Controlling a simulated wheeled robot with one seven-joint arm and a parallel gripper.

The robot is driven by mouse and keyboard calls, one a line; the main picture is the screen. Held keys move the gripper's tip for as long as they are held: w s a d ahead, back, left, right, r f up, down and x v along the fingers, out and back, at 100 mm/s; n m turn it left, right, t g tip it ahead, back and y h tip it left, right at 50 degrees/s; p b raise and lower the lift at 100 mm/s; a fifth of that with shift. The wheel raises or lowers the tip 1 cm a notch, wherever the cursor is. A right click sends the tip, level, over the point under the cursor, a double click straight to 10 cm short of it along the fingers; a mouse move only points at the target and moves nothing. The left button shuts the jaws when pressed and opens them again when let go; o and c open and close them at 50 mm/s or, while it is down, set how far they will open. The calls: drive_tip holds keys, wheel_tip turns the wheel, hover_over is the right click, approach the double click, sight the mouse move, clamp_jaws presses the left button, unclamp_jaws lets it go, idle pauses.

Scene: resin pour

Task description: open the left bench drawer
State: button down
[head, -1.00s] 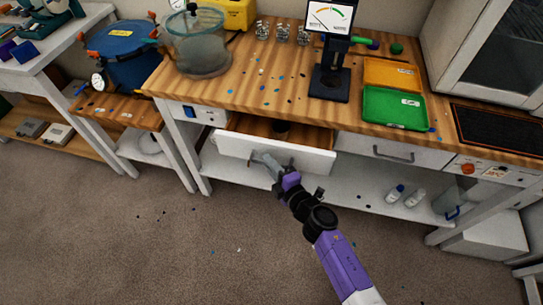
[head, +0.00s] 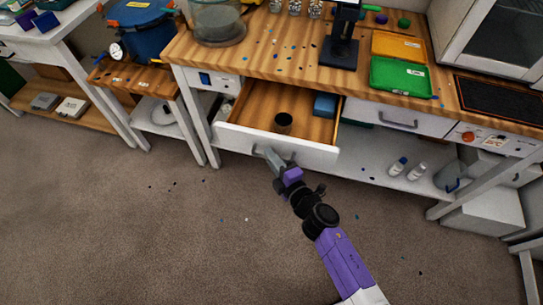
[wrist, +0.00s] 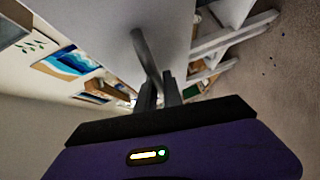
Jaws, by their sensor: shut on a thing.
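The left bench drawer (head: 277,141) is pulled well out from under the wooden bench top, its white front standing forward of the bench. Inside it are a dark round cup (head: 283,122) and a blue block (head: 324,105) at the back right. My gripper (head: 275,160) is at the drawer's front, where its jaws hide most of the handle. In the wrist view, the grey bar handle (wrist: 146,55) runs down between the jaws of my gripper (wrist: 159,92), which are shut on it.
The right drawer (head: 398,120) is closed. Green (head: 401,78) and orange (head: 398,46) trays and a black stand (head: 341,50) are on the bench top. Bottles (head: 398,166) stand on the lower shelf. The floor in front is clear apart from small specks.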

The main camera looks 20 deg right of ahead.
drive_tip(key=c, duration=1.8)
unclamp_jaws()
drive_tip(key=shift+o, duration=0.2)
drive_tip(key=v, duration=0.7)
drive_tip(key=shift+s, duration=0.4)
drive_tip(key=shift+d+r, duration=0.1)
